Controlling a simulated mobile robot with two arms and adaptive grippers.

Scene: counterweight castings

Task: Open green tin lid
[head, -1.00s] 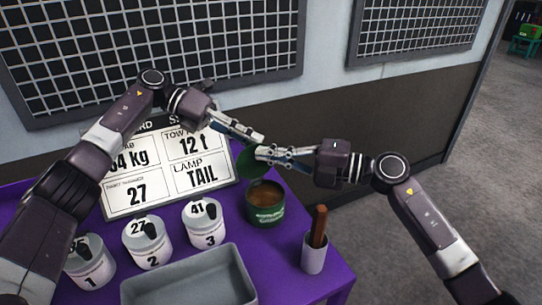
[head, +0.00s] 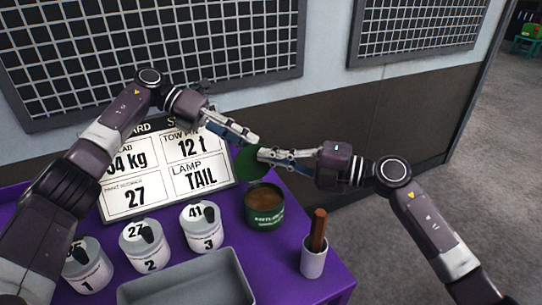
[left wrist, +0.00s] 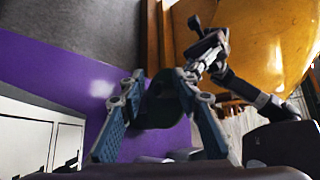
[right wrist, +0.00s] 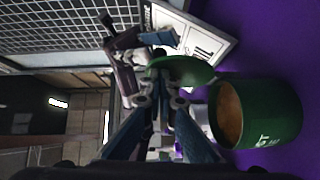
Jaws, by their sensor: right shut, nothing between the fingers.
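The green tin (head: 264,208) stands upright and uncovered on the purple table, with brown contents showing. It also shows in the right wrist view (right wrist: 278,115). Its round green lid (head: 247,166) is tilted up above the tin's back rim, partly hidden by my right gripper; whether it touches the rim is unclear. The lid also shows in the right wrist view (right wrist: 183,70). My right gripper (head: 262,155) is shut and empty in front of the lid. My left gripper (head: 256,141) is open just above; its fingers spread in the left wrist view (left wrist: 158,76), with the dark green lid between or beyond them.
White numbered pots (head: 143,244) stand in a row at the left. A grey tray (head: 190,285) lies at the front. A white cup (head: 313,260) with a brown-handled tool stands at the right. A sign board (head: 165,175) leans behind the pots, before the wall.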

